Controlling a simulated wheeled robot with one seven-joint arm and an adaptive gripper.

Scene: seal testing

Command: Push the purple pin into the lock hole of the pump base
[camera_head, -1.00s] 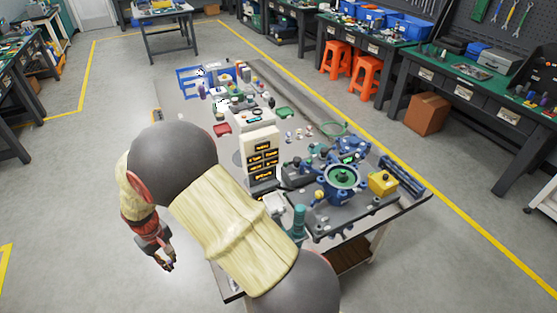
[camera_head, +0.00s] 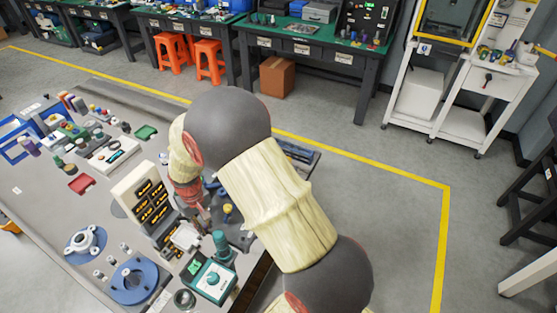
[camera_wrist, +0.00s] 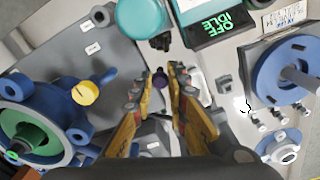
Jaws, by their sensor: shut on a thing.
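My gripper (camera_wrist: 158,88) is shut on the purple pin (camera_wrist: 160,80), a small dark piece seen between the fingertips in the wrist view. The pin's lower part is hard to make out. The blue pump base with a green ring (camera_wrist: 40,140) is at the left of the wrist view, apart from the fingers. A blue lever with a yellow knob (camera_wrist: 86,93) lies between it and the gripper. In the head view my arm hides most of the pump, and the gripper shows only in part beside it. I cannot make out the lock hole.
A teal device with a display (camera_head: 208,280) stands by the table's front edge, with a teal cylinder (camera_head: 222,248) beside it. The floor right of the table is clear.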

